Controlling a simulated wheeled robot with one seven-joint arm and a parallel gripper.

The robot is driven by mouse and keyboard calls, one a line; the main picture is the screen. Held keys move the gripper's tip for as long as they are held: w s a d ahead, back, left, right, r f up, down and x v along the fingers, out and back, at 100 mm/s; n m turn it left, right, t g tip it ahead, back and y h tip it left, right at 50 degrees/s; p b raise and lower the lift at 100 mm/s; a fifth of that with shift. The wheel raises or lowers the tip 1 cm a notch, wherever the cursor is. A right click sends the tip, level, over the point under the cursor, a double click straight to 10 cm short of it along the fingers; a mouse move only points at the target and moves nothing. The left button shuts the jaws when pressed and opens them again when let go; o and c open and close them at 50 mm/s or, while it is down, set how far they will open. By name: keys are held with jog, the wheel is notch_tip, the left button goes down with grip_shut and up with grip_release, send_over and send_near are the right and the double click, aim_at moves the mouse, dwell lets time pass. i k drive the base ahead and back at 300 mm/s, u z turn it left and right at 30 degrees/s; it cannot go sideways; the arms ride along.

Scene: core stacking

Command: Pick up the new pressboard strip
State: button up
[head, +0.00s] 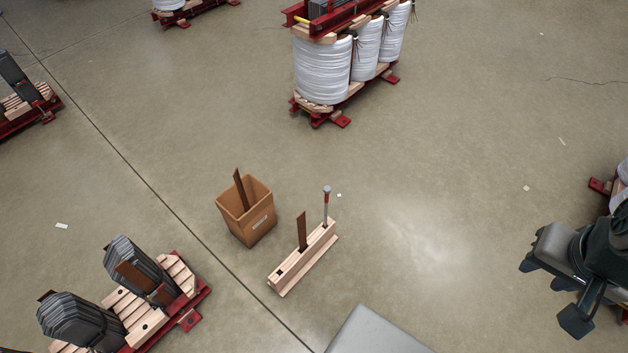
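A dark brown strip (302,231) stands upright in a slot of a pale wooden block (285,281) on the floor, near the picture's middle. Another brown strip (240,190) leans inside an open brown bin (243,225) just left of the block. A further brown strip (132,276) lies slanted against a dark core part at lower left. No marking shows which strip is new. My gripper (558,287) is at the right edge, well right of the block and apart from all strips.
A red-framed core assembly (190,318) is at lower left. A white-wrapped coil unit (323,72) stands at the top. A grey surface (375,332) shows at bottom. Floor between block and gripper is clear.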

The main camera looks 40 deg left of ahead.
aim_at(301, 218)
jog(key=u, duration=0.8)
jog(key=i, duration=0.8)
jog(key=u, duration=1.35)
jog(key=i, duration=0.3)
jog(key=u, duration=0.05)
